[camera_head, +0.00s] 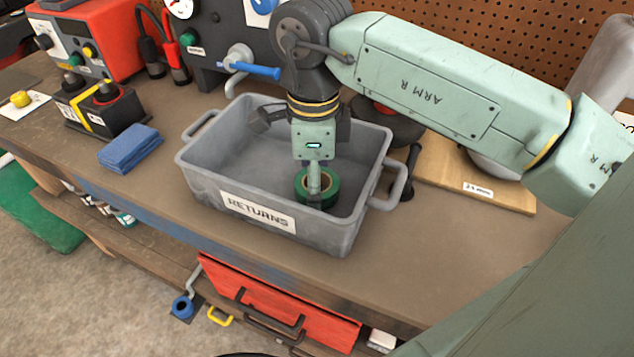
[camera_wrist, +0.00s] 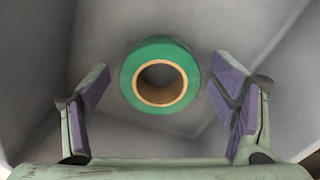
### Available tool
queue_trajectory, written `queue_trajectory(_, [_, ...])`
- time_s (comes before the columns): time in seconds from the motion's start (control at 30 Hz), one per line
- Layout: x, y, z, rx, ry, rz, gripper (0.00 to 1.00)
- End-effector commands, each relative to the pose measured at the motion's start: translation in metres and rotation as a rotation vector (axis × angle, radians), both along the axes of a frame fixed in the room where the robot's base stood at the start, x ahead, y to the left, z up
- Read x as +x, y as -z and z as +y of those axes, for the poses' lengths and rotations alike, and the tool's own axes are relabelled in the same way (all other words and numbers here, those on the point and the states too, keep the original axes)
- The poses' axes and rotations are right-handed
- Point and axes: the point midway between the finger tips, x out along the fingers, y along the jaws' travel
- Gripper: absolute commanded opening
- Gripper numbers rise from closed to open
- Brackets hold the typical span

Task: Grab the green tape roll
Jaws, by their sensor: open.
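The green tape roll (camera_head: 330,194) lies flat on the floor of the grey bin (camera_head: 210,177) labelled RETURNS, towards its right front. My gripper (camera_head: 316,185) reaches down into the bin over the roll and hides part of it. In the wrist view the green tape roll (camera_wrist: 160,52) shows whole, with its tan core facing me. My gripper (camera_wrist: 163,95) is open there, with one purple-padded finger on either side. The roll appears between and a little beyond the fingertips, with gaps on both sides. I cannot tell the remaining height.
The bin walls surround my gripper. A blue cloth (camera_head: 130,147) lies left of the bin. A black battery-like box (camera_head: 105,107) and red machine (camera_head: 95,40) stand farther left. A wooden board (camera_head: 470,180) lies right. The bench front right is clear.

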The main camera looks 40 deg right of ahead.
Motion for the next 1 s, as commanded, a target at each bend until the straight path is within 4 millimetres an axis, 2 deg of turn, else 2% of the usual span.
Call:
queue_trajectory(0.13, [0.0001,0.0,-0.0001,0.0,0.0,0.0,0.78])
queue_trajectory(0.9, [0.0001,-0.0004,0.0,0.0,0.0,0.0,0.27])
queue_trajectory(1.0, [0.0001,-0.0005,0.0,0.0,0.0,0.0,0.27])
